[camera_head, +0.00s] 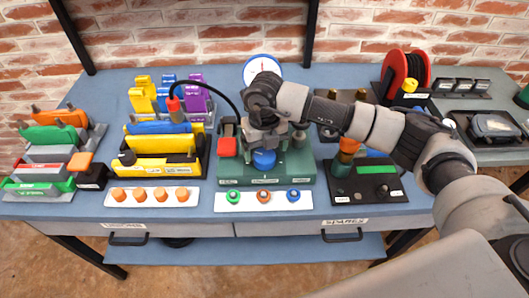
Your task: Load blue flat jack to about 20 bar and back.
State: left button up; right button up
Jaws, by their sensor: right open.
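A blue slab (158,127), which looks like the blue flat jack, sits in a yellow and black holder left of centre. A red coupling (174,105) on a black hose stands at its right part; whether they are joined I cannot tell. The hose arcs to the green pump station (300,168), which has a blue knob (264,159) and a red block (227,147). A white round gauge (262,70) stands behind it; its reading is too small to tell. My right gripper (266,138) is open, pointing down just above the blue knob, and partly hides the station. My left gripper is out of view.
White trays with orange knobs (152,197) and coloured knobs (264,200) line the front edge. Colored slabs (50,135) stand at the left. A red hose reel (403,72) stands back right. A black plate (366,186) with coloured parts lies under my right arm.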

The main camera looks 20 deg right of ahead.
aim_at(265, 155)
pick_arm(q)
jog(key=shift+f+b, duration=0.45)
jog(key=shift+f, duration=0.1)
pick_arm(e)
notch_tip(265, 155, up, 8)
jog(key=shift+r, duration=0.2)
